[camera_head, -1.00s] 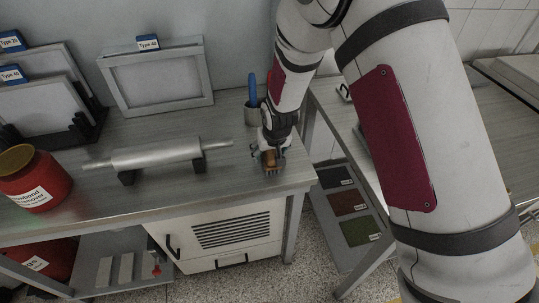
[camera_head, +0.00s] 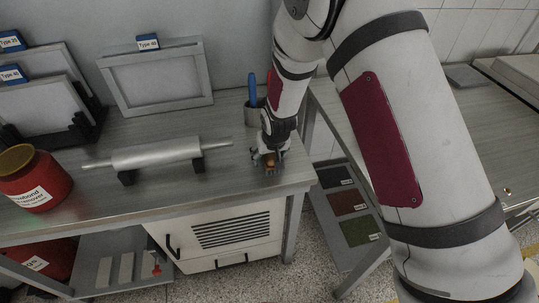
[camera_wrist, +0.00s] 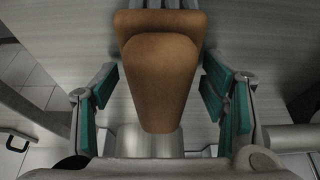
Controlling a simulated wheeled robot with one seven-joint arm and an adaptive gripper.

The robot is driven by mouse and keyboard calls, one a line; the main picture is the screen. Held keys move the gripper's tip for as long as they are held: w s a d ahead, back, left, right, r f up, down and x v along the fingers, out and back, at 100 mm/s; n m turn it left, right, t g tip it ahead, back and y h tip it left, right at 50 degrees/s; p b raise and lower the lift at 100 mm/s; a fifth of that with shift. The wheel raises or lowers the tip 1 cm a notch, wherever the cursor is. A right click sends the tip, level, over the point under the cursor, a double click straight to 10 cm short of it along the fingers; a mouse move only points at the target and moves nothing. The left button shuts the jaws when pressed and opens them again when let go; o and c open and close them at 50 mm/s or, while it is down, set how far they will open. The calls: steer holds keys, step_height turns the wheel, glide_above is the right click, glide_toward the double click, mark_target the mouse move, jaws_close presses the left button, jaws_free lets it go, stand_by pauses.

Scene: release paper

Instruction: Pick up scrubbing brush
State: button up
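The scrubbing brush is an orange-brown wooden piece (camera_wrist: 160,80) in the middle of the wrist view, lying near the table's front right corner. Only a small brown part (camera_head: 269,159) of it shows in the head view. My gripper (camera_head: 270,163) is down over it at the table. In the wrist view my gripper (camera_wrist: 158,88) is open, with its green-padded fingers on either side of the brush. A gap shows between each finger and the brush. The bristles are largely hidden.
A metal cup (camera_head: 252,114) with a blue-handled tool (camera_head: 252,88) stands just behind my gripper. A roller (camera_head: 157,153) rests on black supports to the left, and a red jar (camera_head: 35,182) is farther left. The table's front edge is close by.

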steer(key=c, duration=0.9)
steer(key=shift+d, duration=0.2)
steer(key=c, duration=0.4)
